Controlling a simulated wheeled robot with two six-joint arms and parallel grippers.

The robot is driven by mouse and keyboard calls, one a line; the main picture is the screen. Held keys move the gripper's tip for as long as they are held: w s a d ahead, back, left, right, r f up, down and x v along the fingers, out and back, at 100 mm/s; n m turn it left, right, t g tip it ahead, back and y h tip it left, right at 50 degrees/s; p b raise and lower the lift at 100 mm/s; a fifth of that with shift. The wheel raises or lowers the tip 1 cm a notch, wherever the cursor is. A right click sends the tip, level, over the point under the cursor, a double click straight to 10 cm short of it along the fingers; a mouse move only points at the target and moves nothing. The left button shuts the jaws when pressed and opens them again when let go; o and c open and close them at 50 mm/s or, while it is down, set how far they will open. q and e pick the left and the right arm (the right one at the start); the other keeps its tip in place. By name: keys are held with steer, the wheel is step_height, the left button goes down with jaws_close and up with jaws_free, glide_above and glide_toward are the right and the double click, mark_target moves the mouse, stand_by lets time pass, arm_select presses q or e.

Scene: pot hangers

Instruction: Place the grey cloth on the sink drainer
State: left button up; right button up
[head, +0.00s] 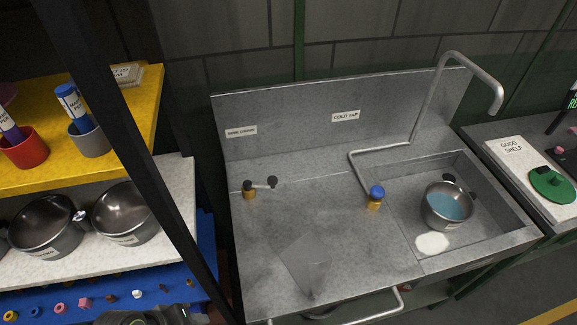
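A thin grey sheet that looks like the grey cloth (300,258) lies on the flat grey drainer (345,225), left of the sink basin, in the head view. A paler folded or raised part of it is at its front right, and its edges are hard to tell from the metal. No gripper is near it. A dark part that may belong to my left arm cuts into the bottom edge at the left, with no fingers visible. My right gripper does not show.
The basin (488,240) holds a pot of blue liquid (446,206) and a white patch (432,243). A blue-topped tap (376,197) and a dark-handled fitting (260,185) stand on the drainer. A handle bar (385,312) runs along the front. Shelves with pots (45,228) are left.

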arm_select(q)
steer(key=s+a+r+m+y, duration=0.1)
steer(key=a+r+m+y, duration=0.45)
steer(key=a, duration=0.25)
step_height(320, 180, down, 33)
steer(key=a+b, duration=0.2)
steer(key=b, duration=0.6)
steer(key=s+d+f+g+b, duration=0.1)
steer(key=s+f+b, duration=0.2)
steer(key=s+f, duration=0.5)
steer(key=s+f+g+h+b, duration=0.1)
steer(key=s+f+b, duration=0.2)
steer(key=s+f, duration=0.4)
step_height(320, 180, down, 8)
steer(key=shift+s+d+r+m, duration=0.15)
steer(key=shift+s+d+m, duration=0.2)
steer(key=shift+m, duration=0.1)
